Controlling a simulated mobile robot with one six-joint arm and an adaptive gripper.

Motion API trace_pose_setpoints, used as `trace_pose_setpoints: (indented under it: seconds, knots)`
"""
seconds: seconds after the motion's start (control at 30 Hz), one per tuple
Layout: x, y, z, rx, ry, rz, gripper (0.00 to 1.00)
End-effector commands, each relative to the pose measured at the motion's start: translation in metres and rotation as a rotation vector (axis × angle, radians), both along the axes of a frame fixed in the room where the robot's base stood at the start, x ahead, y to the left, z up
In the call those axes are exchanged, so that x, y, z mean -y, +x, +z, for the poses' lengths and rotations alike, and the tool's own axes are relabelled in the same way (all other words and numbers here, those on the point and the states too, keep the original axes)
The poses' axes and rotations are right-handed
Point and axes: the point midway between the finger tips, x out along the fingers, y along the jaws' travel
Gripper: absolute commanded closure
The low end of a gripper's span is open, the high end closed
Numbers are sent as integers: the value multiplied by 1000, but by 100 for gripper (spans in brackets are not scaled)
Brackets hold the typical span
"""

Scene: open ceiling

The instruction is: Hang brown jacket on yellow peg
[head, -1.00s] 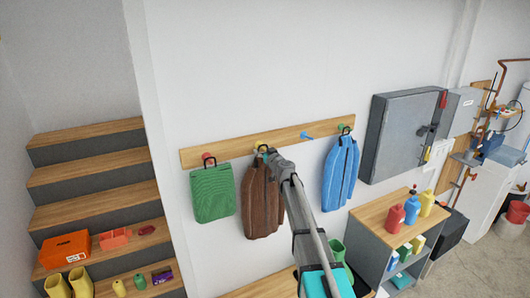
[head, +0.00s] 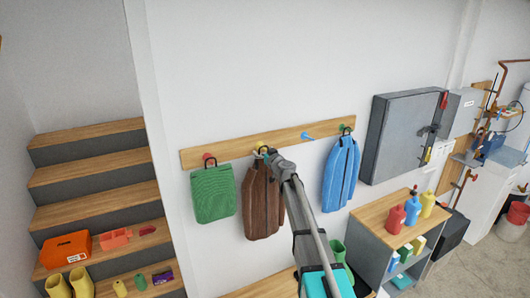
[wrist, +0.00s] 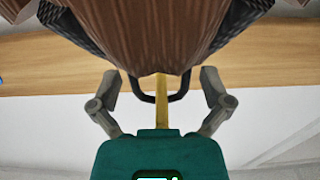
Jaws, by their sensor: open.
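The brown jacket (head: 262,208) hangs upright against the wall below the wooden rail, at the yellow peg (head: 260,147). In the wrist view, the jacket (wrist: 150,35) fills the top and its dark loop (wrist: 181,97) crosses the yellow peg (wrist: 161,112). The loop appears to be around the peg. My gripper (head: 268,155) is at the jacket's top, in front of the peg, and partly hides both. In the wrist view, my gripper (wrist: 160,80) is open, with one finger on each side of the loop and peg, apart from them.
A green bag (head: 213,194) hangs on the red peg (head: 208,157) to the left. A blue jacket (head: 341,173) hangs on the green peg (head: 345,128) to the right. The blue peg (head: 307,137) is bare. A shelf unit (head: 372,222) with bottles stands at lower right.

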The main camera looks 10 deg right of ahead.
Motion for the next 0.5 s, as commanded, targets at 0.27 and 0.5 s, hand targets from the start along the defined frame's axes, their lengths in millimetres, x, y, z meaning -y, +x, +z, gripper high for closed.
trace_pose_setpoints:
  seconds: [0.27, 0.5]
  knots:
    - [0, 0, 0, 0, -1, 0, 0]
    - [4, -11, 0, 0, -1, -1, 0]
